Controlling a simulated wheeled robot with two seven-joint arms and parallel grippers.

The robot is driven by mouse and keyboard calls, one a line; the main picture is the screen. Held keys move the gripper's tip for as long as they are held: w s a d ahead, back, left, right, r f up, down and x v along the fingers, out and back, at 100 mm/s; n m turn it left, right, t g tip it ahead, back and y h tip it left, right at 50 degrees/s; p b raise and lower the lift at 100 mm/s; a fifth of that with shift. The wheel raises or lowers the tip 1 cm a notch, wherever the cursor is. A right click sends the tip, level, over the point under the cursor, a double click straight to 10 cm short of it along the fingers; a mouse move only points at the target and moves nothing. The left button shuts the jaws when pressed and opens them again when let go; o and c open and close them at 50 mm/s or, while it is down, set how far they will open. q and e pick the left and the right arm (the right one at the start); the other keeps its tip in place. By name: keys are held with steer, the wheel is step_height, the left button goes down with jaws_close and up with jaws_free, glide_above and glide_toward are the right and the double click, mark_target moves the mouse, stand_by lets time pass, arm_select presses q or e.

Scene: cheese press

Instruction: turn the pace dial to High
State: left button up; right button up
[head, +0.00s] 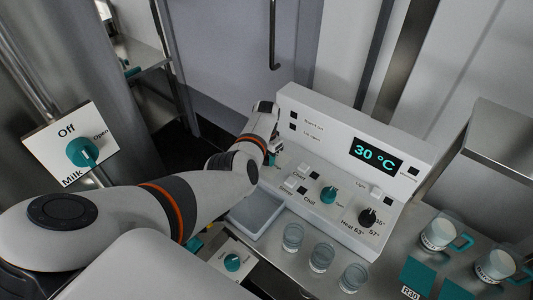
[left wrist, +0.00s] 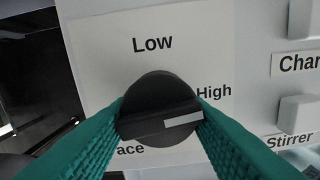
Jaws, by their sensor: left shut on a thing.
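The pace dial (left wrist: 158,95) is a black round knob with a raised grip bar, on a white plate marked Low above it, High to its right and a partly covered "ace" below. Its white pointer mark lies toward the right side, tilted slightly up, toward the High label (left wrist: 214,92). My left gripper (left wrist: 160,122) has its teal ribbed fingers shut on the bar from both sides. In the head view my left gripper (head: 271,157) is at the left end of the white control panel (head: 330,205), and the arm hides the dial. My right gripper is not in view.
The Stirrer switch (left wrist: 298,110) is right of the dial. The panel also has a teal knob (head: 328,194), a black heat knob (head: 367,217) and a display (head: 376,155) reading 30 °C. Several glasses (head: 322,257) and a shallow tray (head: 257,211) stand in front.

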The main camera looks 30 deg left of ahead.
mark_target(267, 154)
arm_select(q)
steer(key=shift+w+r+m, duration=0.1)
steer(key=shift+m, duration=0.5)
steer(key=o, duration=1)
steer(key=shift+c, duration=0.2)
step_height(267, 154, up, 4)
steer(key=shift+r+p, duration=0.1)
steer(key=shift+p, duration=0.9)
step_height(267, 154, up, 8)
steer(key=shift+f, duration=0.2)
